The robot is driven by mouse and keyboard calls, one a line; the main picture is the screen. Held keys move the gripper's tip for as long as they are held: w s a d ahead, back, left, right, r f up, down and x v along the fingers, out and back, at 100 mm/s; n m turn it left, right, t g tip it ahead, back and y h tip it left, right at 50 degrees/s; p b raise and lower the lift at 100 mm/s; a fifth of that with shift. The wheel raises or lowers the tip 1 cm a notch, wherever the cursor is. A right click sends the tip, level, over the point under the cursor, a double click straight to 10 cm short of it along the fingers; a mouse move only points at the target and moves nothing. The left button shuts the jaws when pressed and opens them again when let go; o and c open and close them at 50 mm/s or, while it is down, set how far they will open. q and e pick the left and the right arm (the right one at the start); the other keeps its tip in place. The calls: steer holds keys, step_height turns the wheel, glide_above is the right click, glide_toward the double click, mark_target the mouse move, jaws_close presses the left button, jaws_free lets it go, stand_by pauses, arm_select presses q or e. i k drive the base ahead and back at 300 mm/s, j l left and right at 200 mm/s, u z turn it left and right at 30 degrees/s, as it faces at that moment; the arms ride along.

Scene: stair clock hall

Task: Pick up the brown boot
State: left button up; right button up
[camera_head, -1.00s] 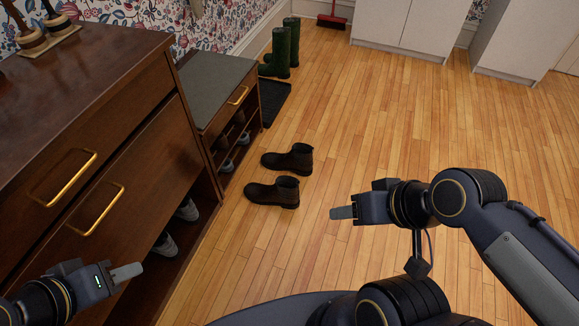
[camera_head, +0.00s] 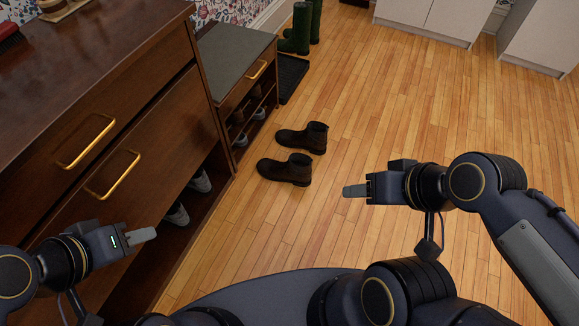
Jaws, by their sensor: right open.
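Two brown boots stand side by side on the wooden floor in the head view, toes pointing left. The nearer brown boot (camera_head: 286,170) is in front of the farther brown boot (camera_head: 303,137). My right gripper (camera_head: 354,191) is open and empty, to the right of the nearer boot in the picture and apart from it. My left gripper (camera_head: 143,235) is in front of the dresser at the lower left, seen from the side, with nothing visible at its fingertips; its finger gap does not show.
A dark wood dresser (camera_head: 150,125) with brass handles fills the left. Beyond it stand a shoe bench (camera_head: 230,60) with shoes inside, a dark mat (camera_head: 291,77) and green rubber boots (camera_head: 302,28). White cabinets (camera_head: 430,18) stand at the back. Floor right of the boots is clear.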

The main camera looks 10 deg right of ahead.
mark_target(298, 170)
steer(key=i+l+u, duration=0.8)
steer(key=l+u, duration=0.2)
steer(key=l, duration=0.2)
